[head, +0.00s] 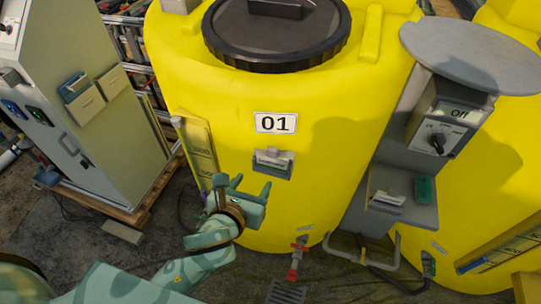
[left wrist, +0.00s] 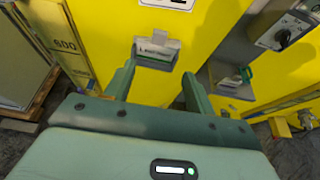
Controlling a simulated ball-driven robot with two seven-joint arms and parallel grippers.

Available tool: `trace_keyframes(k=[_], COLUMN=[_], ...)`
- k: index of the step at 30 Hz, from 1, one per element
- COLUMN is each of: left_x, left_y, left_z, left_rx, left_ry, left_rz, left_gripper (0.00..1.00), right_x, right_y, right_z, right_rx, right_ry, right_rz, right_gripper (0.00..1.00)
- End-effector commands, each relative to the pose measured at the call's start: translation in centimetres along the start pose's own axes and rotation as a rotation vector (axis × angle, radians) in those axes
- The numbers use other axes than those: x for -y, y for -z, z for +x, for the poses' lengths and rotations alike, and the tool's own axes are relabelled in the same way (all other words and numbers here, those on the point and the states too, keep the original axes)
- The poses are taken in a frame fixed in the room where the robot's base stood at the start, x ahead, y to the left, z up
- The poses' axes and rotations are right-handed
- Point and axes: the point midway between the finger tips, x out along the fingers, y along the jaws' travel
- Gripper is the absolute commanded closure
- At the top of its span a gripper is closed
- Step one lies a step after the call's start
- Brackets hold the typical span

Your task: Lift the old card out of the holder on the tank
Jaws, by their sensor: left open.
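The yellow tank (head: 330,130) marked 01 fills the middle of the head view. A small grey holder (head: 271,172) is fixed to its front, below the number label (head: 276,123). A pale card (head: 268,158) stands upright in the holder, its upper part showing. In the left wrist view the card (left wrist: 153,52) shows in the holder (left wrist: 150,65), with dark print on it. My left gripper (head: 252,186) is open and empty, just below and in front of the holder; its two fingers (left wrist: 158,78) point toward it, apart from the card. My right gripper is in neither view.
A red valve (head: 294,262) juts out low. A grey cabinet (head: 70,110) stands left.

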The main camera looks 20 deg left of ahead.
Motion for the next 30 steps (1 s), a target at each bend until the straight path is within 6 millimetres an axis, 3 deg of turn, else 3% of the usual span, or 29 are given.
trace_keyframes(k=[12,20,27,30], left_x=[0.0,-0.1,-0.3,-0.3], left_y=[-0.1,-0.2,-0.3,-0.4], left_z=[9.1,11.5,15.3,15.8], left_rx=[0.005,0.005,0.005,0.005], left_ry=[0.000,0.000,0.000,0.001], left_rz=[0.008,0.006,0.006,0.008], left_gripper=[0.45,0.45,0.45,0.45], right_x=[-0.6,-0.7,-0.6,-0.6], right_y=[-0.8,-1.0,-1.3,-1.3], right_z=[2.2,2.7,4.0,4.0], right_rx=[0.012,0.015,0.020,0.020], right_ry=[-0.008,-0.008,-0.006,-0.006], right_rz=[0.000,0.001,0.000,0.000], right_gripper=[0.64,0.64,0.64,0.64])
